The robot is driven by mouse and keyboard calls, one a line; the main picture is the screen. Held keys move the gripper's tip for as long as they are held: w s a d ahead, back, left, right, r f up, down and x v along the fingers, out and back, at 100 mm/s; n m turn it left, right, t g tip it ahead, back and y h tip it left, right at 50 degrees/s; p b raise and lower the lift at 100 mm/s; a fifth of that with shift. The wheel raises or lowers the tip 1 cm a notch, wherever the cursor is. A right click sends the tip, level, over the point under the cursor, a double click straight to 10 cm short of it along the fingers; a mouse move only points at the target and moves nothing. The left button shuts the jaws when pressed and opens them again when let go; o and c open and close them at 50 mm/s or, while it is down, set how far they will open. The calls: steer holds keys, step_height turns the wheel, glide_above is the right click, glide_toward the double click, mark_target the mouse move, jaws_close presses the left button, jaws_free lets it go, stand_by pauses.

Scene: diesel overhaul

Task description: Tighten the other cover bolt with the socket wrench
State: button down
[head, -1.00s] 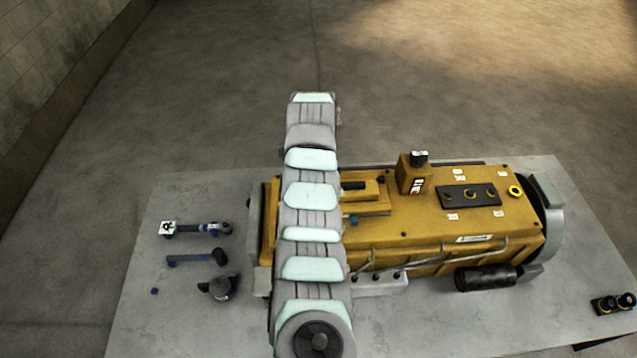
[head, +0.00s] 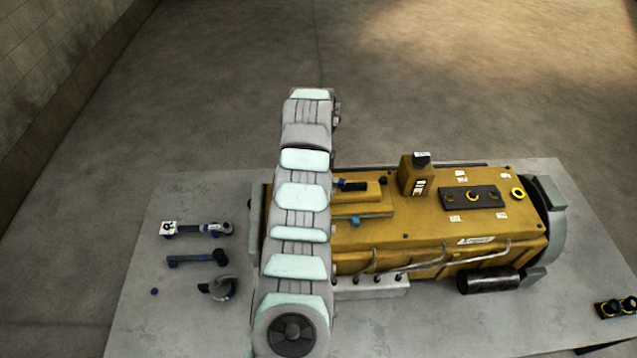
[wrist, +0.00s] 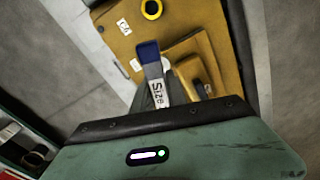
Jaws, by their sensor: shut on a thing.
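In the wrist view my gripper (wrist: 158,106) is shut on the socket wrench (wrist: 149,52), which has a blue end and a grey shaft with a white size label. The wrench points over the yellow engine's top. The gripped part and any socket on a bolt are hidden. In the head view my arm hides the gripper and most of the wrench. The engine (head: 430,225) lies on the table. A raised yellow cover (head: 365,200) is on its left half, and a dark bolt-like knob (head: 383,180) is at the cover's right back corner.
Several blue and dark tools, including a hammer-like one (head: 195,260) and a round one (head: 222,289), lie on the grey table (head: 150,215) at left. A filler block with a black cap (head: 421,159) stands on the engine. A dark cylinder (head: 488,281) is at its front.

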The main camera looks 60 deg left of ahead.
steer(key=shift+r, duration=0.5)
steer(key=n, duration=0.4)
steer(key=shift+w+n, duration=0.1)
steer(key=shift+n, duration=0.3)
steer(key=n, duration=0.3)
steer(key=shift+n, duration=0.4)
steer(key=n, duration=0.3)
steer(key=shift+w+d, duration=0.1)
steer(key=shift+d, duration=0.05)
steer(key=n, duration=0.4)
steer(key=shift+n, duration=0.4)
steer(key=n+b, duration=0.1)
steer(key=n, duration=0.4)
steer(key=shift+w+f, duration=0.1)
steer(key=shift+f, duration=0.05)
steer(key=n+b, duration=0.1)
steer(key=n, duration=0.1)
steer(key=shift+n+y, duration=0.3)
steer(key=shift+n, duration=0.1)
steer(key=n+b, duration=0.2)
steer(key=n, duration=0.3)
steer(key=shift+w, duration=0.1)
steer(key=shift+d+n+g+b, duration=0.1)
steer(key=shift+n+g+b, duration=0.3)
steer(key=shift+n, duration=1.6)
